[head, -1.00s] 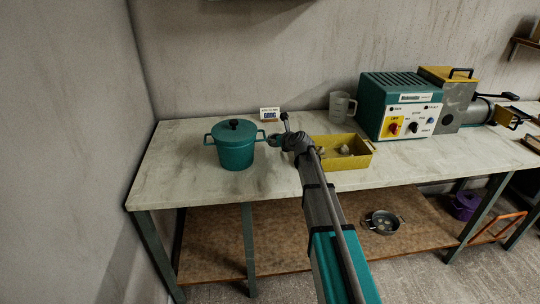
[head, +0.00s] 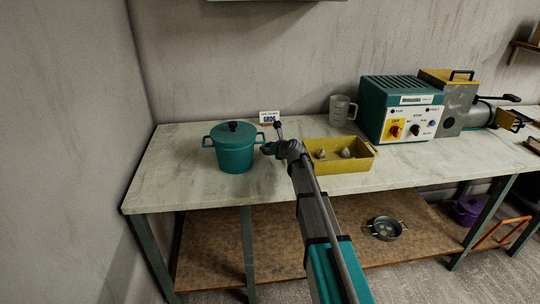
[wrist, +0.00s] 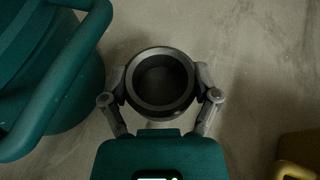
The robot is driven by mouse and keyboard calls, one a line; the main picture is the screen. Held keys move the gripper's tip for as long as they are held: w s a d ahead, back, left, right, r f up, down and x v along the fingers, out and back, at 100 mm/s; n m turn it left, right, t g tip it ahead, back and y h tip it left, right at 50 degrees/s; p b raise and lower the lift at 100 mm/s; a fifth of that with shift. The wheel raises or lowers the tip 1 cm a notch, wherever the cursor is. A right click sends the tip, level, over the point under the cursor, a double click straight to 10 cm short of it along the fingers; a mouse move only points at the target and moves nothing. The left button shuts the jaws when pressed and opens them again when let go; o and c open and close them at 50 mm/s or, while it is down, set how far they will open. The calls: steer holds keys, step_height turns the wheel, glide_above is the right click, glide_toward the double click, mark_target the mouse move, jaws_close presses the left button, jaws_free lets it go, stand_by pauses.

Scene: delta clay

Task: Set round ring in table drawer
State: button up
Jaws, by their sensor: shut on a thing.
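A dark grey round ring (wrist: 160,107) sits between the two fingers of my gripper (wrist: 160,88) in the wrist view. The gripper is shut on it, one finger on each side. The pale tabletop shows beneath; I cannot tell how high the ring is above it. In the head view my gripper (head: 268,148) is just right of the teal pot, and the ring is too small to make out. The table (head: 180,180) has a pale top and an open lower shelf. No drawer can be made out.
The lidded teal pot (head: 236,157) stands close left of my gripper; its handle also shows in the wrist view (wrist: 70,75). A yellow tray (head: 345,168) with small lumps is at right. A clear jug (head: 340,110), small sign (head: 269,117) and teal machine (head: 395,100) stand behind.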

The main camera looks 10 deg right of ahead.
steer(key=shift+f+b, duration=1.05)
steer(key=shift+f, duration=0.35)
steer(key=shift+f, duration=0.1)
steer(key=o, duration=1.1)
steer(key=shift+r, duration=0.2)
steer(key=p+v, duration=0.4)
steer(key=v, duration=0.8)
steer(key=shift+p, duration=0.35)
steer(key=shift+d, duration=0.1)
